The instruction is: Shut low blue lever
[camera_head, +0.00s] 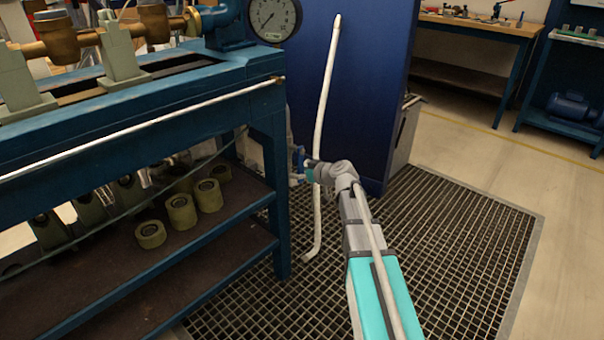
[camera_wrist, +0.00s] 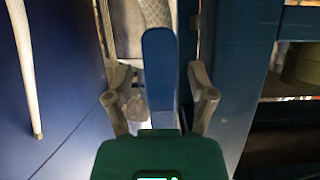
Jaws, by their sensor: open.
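The low blue lever (camera_wrist: 158,70) stands upright in the wrist view, a flat bar with a rounded end. My gripper (camera_wrist: 157,85) is open, with one finger on each side of the lever and visible gaps between. The lever's lower part is hidden behind the green gripper body. In the head view my gripper (camera_head: 301,168) is at the right end of the test bench, and a small blue part of the lever (camera_head: 297,155) shows beside it. Whether a finger touches the lever cannot be told.
The blue bench frame (camera_head: 268,130) stands close on the left, with a shelf of cylindrical parts below. A white pipe (camera_head: 325,95) runs upright beside a dark blue cabinet (camera_head: 365,60). A pressure gauge (camera_head: 273,18) sits above. The floor grating (camera_head: 460,250) is clear at right.

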